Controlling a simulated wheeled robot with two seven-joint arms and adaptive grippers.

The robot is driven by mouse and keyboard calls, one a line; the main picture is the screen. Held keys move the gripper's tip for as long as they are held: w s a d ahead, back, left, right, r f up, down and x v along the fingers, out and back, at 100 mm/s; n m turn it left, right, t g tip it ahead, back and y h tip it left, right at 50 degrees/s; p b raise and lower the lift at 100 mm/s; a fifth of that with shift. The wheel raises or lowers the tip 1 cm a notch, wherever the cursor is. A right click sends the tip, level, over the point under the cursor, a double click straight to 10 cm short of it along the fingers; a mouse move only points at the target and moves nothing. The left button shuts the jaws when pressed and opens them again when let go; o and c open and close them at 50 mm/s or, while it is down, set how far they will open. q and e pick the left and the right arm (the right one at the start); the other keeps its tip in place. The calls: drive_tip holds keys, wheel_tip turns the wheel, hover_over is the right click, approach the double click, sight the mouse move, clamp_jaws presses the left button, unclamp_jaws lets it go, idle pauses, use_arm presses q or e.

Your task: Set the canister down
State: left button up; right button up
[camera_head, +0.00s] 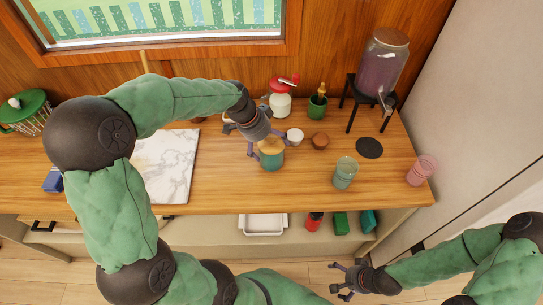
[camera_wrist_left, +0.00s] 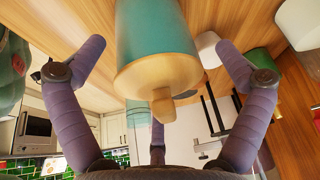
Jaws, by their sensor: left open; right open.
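The canister (camera_head: 271,162) is teal with a pale wooden lid and stands upright on the wooden counter. My left gripper (camera_head: 269,147) is above it, with its fingers spread around the lid. In the left wrist view the canister (camera_wrist_left: 155,35) is between the open fingers, with clear gaps on both sides. Its wooden lid and knob (camera_wrist_left: 162,102) face the palm. My right gripper (camera_head: 345,279) is open and empty, low in front of the counter.
On the counter (camera_head: 235,190), a white cup (camera_head: 295,136), a small brown pot (camera_head: 320,141) and a glass jar (camera_head: 345,172) stand right of the canister. A pink glass (camera_head: 421,170) is near the right end. A marble board (camera_head: 168,165) lies left. The counter's front strip is clear.

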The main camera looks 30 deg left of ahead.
use_arm(q)
drive_tip(key=b+x, duration=0.1)
drive_tip(key=x, duration=0.2)
drive_tip(key=shift+s+d+f, duration=0.1)
drive_tip(key=shift+f, duration=0.05)
drive_tip(key=c, duration=1.4)
